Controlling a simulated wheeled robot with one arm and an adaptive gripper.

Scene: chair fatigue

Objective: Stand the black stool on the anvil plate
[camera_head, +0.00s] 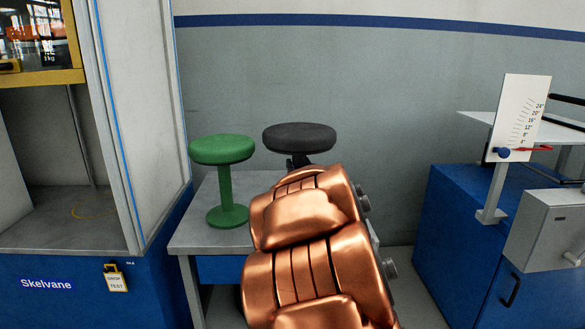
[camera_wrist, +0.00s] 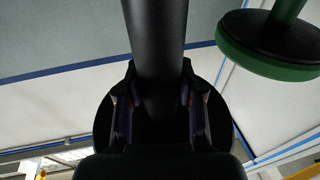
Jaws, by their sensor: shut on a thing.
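The black stool (camera_head: 299,137) shows in the head view above a grey table, beside a green stool. My copper arm hides its lower part, so I cannot tell whether its base touches the table. In the wrist view, my gripper (camera_wrist: 155,112) is shut around the stool's black column (camera_wrist: 154,40), with the dark round seat behind the fingers. At the left of the head view, a tall cabinet has an open bay with a grey floor (camera_head: 50,222) and a yellow ring on it. This floor may be the anvil plate; I cannot tell for sure.
The green stool (camera_head: 226,185) stands close left of the black one on the table (camera_head: 192,236); its seat also shows in the wrist view (camera_wrist: 240,52). The cabinet's side wall (camera_head: 140,110) rises between table and bay. A blue bench (camera_head: 455,245) with a gauge (camera_head: 520,115) stands right.

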